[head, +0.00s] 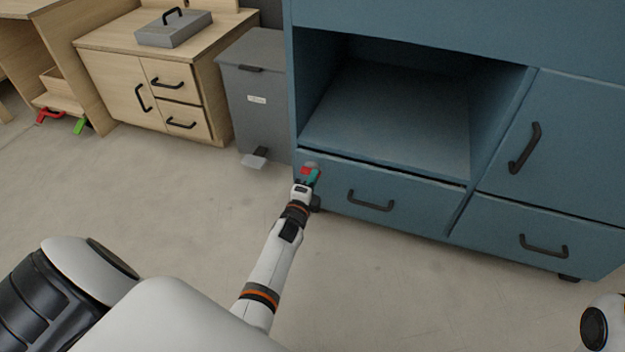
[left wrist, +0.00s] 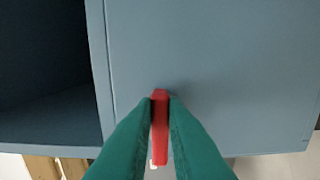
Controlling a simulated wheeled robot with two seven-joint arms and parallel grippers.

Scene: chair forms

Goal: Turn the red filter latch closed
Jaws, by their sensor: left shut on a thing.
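The red filter latch (left wrist: 160,125) shows in the left wrist view as a narrow red bar, lengthwise up and down the picture, against a blue panel. It also shows in the head view as a small red patch (head: 305,170) at the lower left corner of the blue cabinet. My left gripper (head: 310,178) is at the latch. Its teal fingers (left wrist: 160,110) are shut on the red bar, one on each side. The fingers hide part of the latch, and I cannot tell its turned position. My right gripper is not in view.
The blue cabinet (head: 400,50) has an empty open compartment (head: 390,115) above a closed drawer (head: 410,205). A grey pedal bin (head: 255,95) stands close on its left. A wooden cabinet (head: 120,85) carries a grey box (head: 173,32). The floor (head: 150,200) in front is clear.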

